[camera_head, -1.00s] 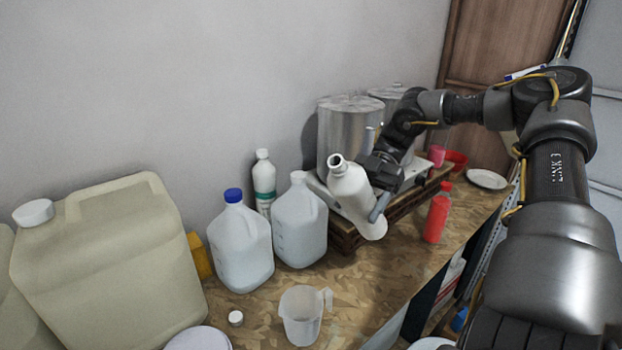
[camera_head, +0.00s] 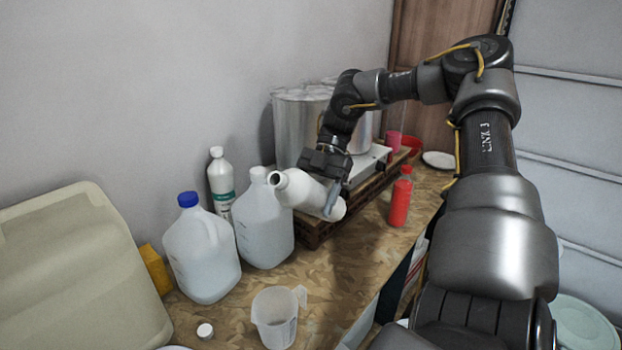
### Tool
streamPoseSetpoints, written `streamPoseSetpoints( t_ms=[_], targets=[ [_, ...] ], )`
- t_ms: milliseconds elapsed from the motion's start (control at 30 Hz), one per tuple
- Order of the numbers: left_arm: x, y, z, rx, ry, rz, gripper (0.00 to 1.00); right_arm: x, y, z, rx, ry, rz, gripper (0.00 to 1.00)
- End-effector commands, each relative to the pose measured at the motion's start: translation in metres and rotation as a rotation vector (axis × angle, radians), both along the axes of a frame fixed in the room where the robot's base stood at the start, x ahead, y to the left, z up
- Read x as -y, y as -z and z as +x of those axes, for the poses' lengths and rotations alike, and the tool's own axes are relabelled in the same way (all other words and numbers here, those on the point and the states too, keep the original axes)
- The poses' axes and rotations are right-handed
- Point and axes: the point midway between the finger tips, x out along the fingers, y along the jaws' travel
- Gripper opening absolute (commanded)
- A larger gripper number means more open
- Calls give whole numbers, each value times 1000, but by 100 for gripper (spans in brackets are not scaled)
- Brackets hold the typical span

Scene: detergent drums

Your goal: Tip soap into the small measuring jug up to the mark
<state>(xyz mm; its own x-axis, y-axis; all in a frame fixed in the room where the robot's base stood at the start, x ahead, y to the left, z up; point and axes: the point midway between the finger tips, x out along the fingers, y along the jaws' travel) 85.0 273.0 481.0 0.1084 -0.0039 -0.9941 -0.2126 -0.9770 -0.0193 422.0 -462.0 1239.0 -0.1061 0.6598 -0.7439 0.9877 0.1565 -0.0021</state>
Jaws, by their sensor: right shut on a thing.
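A white open-mouthed bottle (camera_head: 303,192) is held by my right gripper (camera_head: 337,184), which is shut on its body. The bottle is tilted strongly, its mouth at the upper left and its base at the lower right. The measuring jug (camera_head: 274,320), small and translucent with a handle at its right, stands on the worktop at the bottom centre. The bottle's mouth is above and behind the jug, and no stream shows. The jug's mark and any contents cannot be made out. My left gripper is not in view.
Two translucent jugs, one blue-capped (camera_head: 203,255) and one white-capped (camera_head: 264,225), stand left of the bottle. A white cap (camera_head: 205,331) lies left of the measuring jug. A red bottle (camera_head: 400,200) stands at right. Metal pots (camera_head: 297,125) stand behind. The worktop (camera_head: 335,270) is clear right of the jug.

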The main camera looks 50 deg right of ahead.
Motion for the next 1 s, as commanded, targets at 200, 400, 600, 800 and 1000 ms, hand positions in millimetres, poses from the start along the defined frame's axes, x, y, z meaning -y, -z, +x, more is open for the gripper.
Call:
streamPoseSetpoints(
  t_ms=[200, 400, 600, 800, 1000],
  targets=[
    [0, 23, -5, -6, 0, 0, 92, 3, 22, 1, 20, -3, -104, 7],
    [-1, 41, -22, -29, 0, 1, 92, 7, 37, 2, 34, -3, -190, 7],
    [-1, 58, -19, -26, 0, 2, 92, 10, 51, 1, 46, -3, -268, 7],
    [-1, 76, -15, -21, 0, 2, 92, 13, 64, 2, 58, -4, -342, 7],
    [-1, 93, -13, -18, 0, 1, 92, 16, 76, 3, 68, -2, -410, 7]
  ],
)
